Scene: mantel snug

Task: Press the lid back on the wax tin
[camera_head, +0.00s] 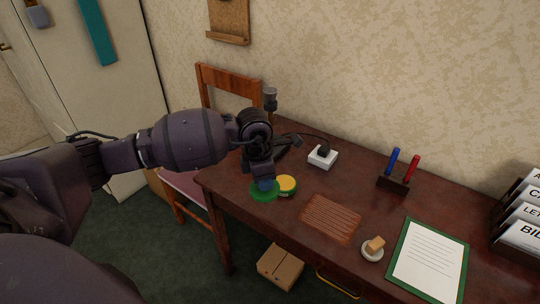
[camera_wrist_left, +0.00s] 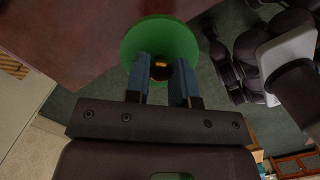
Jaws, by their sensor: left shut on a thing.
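The wax tin (camera_head: 287,185) stands open on the desk near its front left edge, with yellow wax showing inside a green-edged wall. The green lid (camera_head: 258,194) is a round disc just left of the tin in the head view. My left gripper (camera_head: 265,184) is shut on the lid's small knob from above. In the left wrist view the lid (camera_wrist_left: 160,32) spans the front of the fingers (camera_wrist_left: 159,82), its knob between them. I cannot tell its exact height above the desk. The tin does not show in the wrist view. My right gripper is not in view.
On the desk (camera_head: 240,208), a white socket block (camera_head: 323,157) stands behind the tin and a ribbed brown mat (camera_head: 331,219) lies to the right. Farther right are a small dish (camera_head: 372,251), a pen holder (camera_head: 392,184) and a green-bordered sheet (camera_head: 429,262). A chair (camera_head: 229,82) stands behind left.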

